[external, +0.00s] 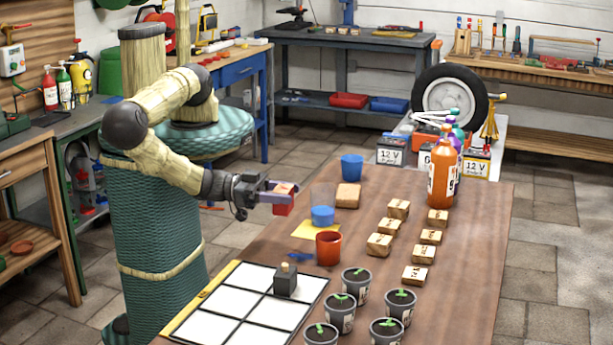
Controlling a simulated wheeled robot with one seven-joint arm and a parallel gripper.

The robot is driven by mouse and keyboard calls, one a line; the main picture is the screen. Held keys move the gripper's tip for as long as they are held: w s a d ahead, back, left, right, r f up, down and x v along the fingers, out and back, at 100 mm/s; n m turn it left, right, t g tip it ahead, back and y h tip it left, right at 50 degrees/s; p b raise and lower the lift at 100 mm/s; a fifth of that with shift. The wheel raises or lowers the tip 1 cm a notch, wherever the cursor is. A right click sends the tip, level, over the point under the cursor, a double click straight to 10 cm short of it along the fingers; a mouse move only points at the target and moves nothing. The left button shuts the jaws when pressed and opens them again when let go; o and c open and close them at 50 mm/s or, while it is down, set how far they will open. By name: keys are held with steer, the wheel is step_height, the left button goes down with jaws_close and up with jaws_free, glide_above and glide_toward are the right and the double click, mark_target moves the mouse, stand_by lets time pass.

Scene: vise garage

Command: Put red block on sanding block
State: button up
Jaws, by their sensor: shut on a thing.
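My gripper (284,193) is at the left edge of the wooden table, raised above it, and is shut on the red block (282,209). The red block shows a red side below the fingers and a wood-coloured top face. A plain tan block (348,195) lies on the table to the right of my gripper, apart from it. A dark grey block with a wooden knob (286,282) stands on a white gridded board (230,290) nearer the camera. I cannot tell for certain which of these is the sanding block.
Several marked wooden blocks (379,245) are in rows farther right. Potted seedlings (356,285) fill the front. An orange bottle (441,178) stands at the back.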

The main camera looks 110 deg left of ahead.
steer(key=w+a+r+n+y, duration=0.2)
steer(key=w+a+r, duration=0.3)
steer(key=w+a, duration=0.6)
steer(key=shift+w+a+r+g+y, duration=0.15)
steer(key=shift+w+a+g+y, duration=0.25)
steer(key=shift+a, duration=0.6)
steer(key=s+d+f+h, duration=0.1)
steer(key=s+d, duration=0.3)
steer(key=s+d+f+m+h, duration=0.1)
steer(key=s+d+f, duration=0.1)
steer(key=s+d, duration=0.2)
steer(key=s+d+f+m, duration=0.1)
steer(key=s+d+f, duration=0.1)
steer(key=s+d, duration=0.2)
steer(key=shift+d+f+t+h, duration=0.15)
steer(key=shift+d+t+h, duration=0.25)
steer(key=shift+d, duration=0.15)
steer(key=shift+w, duration=0.1)
